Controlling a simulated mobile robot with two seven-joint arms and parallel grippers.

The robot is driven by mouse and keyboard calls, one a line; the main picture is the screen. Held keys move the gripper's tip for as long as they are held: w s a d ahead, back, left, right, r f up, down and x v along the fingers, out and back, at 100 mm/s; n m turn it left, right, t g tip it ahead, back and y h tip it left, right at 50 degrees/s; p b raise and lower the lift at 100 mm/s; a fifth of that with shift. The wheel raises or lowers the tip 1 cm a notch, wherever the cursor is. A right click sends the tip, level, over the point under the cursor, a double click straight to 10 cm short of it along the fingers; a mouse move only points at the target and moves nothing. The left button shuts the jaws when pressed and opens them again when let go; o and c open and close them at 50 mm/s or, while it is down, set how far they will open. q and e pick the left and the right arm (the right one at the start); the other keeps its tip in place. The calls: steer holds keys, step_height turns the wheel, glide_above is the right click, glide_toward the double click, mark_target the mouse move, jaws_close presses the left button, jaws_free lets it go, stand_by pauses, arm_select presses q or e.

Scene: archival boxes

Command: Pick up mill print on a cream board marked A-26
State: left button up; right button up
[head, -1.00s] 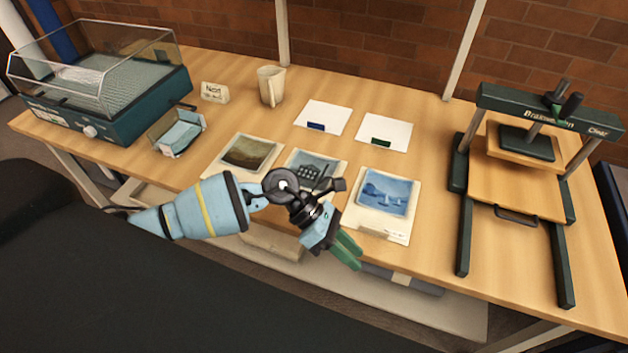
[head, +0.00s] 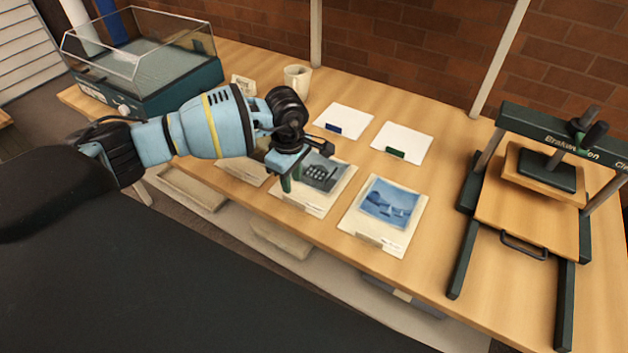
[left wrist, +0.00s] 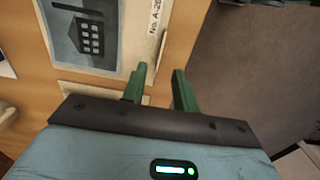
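The mill print (head: 322,172) shows a dark building with pale windows on grey-blue. It is on a cream board (head: 343,186), the middle of three on the table. In the left wrist view the cream board (left wrist: 130,25) has a label reading "No. A-26" along one edge. My left gripper (head: 290,182) hangs fingers down at the board's front left part, hiding some of it. In the left wrist view its two green fingers (left wrist: 160,85) are apart with nothing between them, beside the labelled edge. I cannot tell whether they touch the board. My right gripper is out of view.
A sailing-boat print board (head: 408,232) lies to the right. Another board (head: 240,170) at left is mostly behind my arm. White cards (head: 345,117) lie behind. A press (head: 545,190) stands right, a mug (head: 297,79) and clear-lidded tank (head: 150,85) at back left.

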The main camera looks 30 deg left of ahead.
arm_select(q)
steer(key=shift+d+f, duration=0.1)
steer(key=shift+f, duration=3.45)
jaws_close()
